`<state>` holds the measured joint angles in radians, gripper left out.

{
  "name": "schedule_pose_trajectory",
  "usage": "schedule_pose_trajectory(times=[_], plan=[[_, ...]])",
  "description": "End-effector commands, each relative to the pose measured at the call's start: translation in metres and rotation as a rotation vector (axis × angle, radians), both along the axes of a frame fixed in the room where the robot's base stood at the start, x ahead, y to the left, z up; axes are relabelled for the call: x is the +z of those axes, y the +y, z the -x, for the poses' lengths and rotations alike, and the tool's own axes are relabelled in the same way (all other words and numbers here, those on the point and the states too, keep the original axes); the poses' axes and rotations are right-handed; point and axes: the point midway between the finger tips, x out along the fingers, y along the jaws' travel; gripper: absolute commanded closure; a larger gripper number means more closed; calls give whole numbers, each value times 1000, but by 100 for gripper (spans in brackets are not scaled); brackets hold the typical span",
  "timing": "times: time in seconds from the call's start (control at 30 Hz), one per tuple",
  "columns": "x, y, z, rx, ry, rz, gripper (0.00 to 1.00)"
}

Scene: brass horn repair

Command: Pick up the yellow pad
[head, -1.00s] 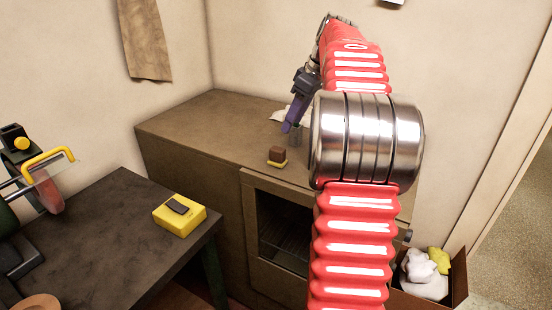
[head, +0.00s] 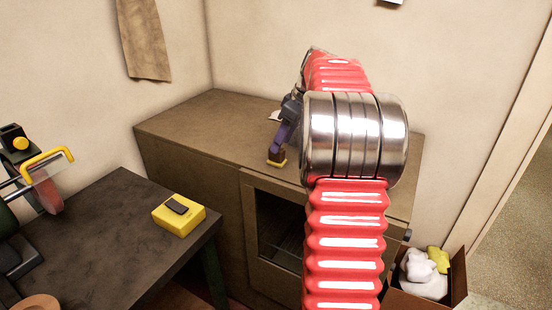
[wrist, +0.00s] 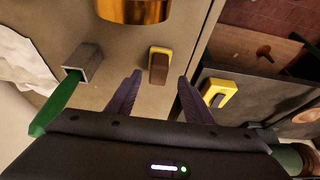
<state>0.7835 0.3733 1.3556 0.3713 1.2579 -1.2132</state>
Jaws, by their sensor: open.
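A small pad (head: 277,163) with a yellow base and a brown block on top lies on the brown cabinet top (head: 190,120), near its front edge. In the wrist view the pad (wrist: 159,68) shows just beyond and between my fingertips. My gripper (wrist: 160,78) has two purple fingers, spread apart and empty. In the head view my gripper (head: 281,147) points down and overlaps the pad's upper part. I cannot tell whether the fingers touch it or how much height separates them.
A yellow box (head: 180,214) with a dark top sits on the dark bench (head: 100,240) at left. A carton (head: 458,275) holds cloths at lower right.

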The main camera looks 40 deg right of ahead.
Motion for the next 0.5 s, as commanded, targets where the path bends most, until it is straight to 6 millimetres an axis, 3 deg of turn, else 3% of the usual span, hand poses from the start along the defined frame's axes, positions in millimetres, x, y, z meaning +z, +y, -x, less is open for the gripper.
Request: schedule_pose_trajectory(times=[0.37,0.5], plan=[[-3,0,-1,0,0,0,53],[-12,2,-5,1,2,-2,53]])
